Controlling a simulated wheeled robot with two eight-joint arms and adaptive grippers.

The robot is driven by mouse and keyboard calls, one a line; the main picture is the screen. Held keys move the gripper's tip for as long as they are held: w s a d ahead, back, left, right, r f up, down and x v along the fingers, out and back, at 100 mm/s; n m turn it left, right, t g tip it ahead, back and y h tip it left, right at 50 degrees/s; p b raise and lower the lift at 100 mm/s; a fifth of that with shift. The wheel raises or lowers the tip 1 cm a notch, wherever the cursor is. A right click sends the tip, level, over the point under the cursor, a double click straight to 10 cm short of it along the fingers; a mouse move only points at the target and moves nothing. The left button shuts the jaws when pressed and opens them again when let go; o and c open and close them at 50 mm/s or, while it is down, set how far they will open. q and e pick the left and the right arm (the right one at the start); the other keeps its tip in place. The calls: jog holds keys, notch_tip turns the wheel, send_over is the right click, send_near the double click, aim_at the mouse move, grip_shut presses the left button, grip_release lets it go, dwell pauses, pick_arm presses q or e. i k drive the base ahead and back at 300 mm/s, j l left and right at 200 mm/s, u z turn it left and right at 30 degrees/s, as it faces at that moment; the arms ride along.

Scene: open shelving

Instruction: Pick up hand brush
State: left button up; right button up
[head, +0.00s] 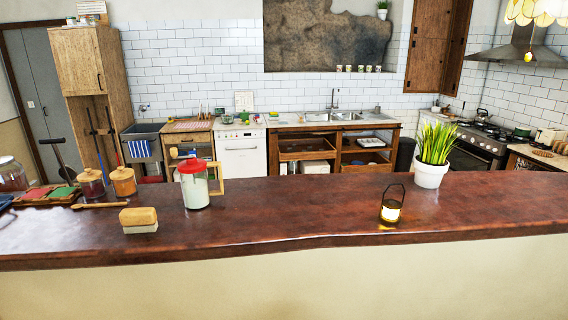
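A block-shaped hand brush (138,216) with a tan wooden top and a pale underside lies on the dark wooden counter (290,222), left of the middle and near the front edge. Nothing covers it in the head view. Neither of my grippers shows in this view.
A red-lidded pitcher (196,186) stands behind and right of the brush. A wooden spoon (100,205), brown jars (123,181) and a tray (48,196) are to the left. A lantern (391,207) and potted plant (432,160) stand right. The counter between pitcher and lantern is clear.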

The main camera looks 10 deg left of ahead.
aim_at(140, 219)
jog(key=k+l+u, duration=0.1)
jog(key=u, duration=0.85)
